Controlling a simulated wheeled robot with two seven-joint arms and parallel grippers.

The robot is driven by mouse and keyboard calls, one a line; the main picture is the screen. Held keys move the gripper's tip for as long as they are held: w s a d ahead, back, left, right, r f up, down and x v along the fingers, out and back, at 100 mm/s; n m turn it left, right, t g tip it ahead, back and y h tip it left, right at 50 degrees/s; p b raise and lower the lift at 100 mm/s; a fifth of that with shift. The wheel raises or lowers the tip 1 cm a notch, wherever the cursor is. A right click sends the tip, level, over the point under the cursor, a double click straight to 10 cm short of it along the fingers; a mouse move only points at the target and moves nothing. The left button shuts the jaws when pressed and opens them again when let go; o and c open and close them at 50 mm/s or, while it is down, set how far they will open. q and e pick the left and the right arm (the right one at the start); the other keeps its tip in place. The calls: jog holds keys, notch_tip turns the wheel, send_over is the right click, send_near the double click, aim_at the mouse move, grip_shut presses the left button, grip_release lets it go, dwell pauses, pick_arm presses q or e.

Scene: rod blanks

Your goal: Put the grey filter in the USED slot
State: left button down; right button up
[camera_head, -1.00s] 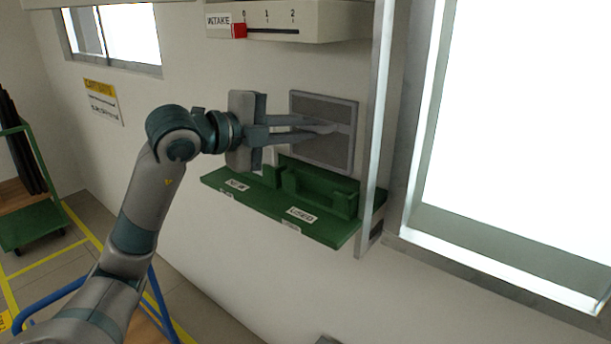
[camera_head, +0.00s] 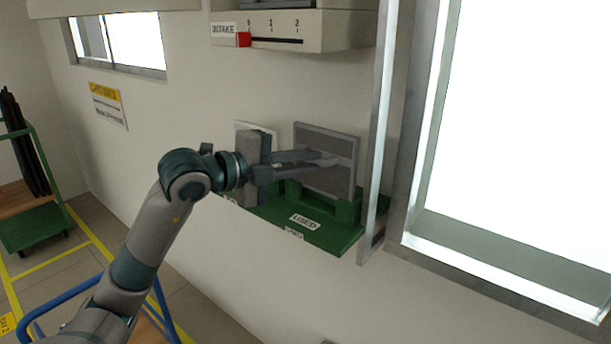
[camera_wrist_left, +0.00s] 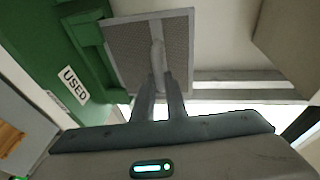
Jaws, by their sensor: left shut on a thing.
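The grey filter (camera_head: 322,174), a square panel with a lighter frame, stands roughly upright over the USED slot of the green rack (camera_head: 335,236). My left gripper (camera_head: 338,161) is shut on the handle at the middle of its face. The filter's lower edge is behind the green slot holder (camera_head: 345,211), so I cannot tell whether it is fully seated. In the left wrist view the filter (camera_wrist_left: 128,48) is beside the green holder, with the USED label (camera_wrist_left: 74,86) to its left. My right gripper is not in view.
A pale panel (camera_head: 243,127) stands behind my left gripper, mostly hidden. A metal post (camera_head: 379,130) rises close to the right of the filter. The INTAKE box with a red slider (camera_head: 244,39) is above. A window (camera_head: 520,140) is further right.

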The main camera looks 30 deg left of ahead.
pick_arm(q)
notch_tip(320, 180, down, 3)
jog(key=shift+f, duration=0.1)
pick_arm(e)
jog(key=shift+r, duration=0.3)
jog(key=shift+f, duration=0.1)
pick_arm(q)
jog(key=c, duration=1.8)
grip_release()
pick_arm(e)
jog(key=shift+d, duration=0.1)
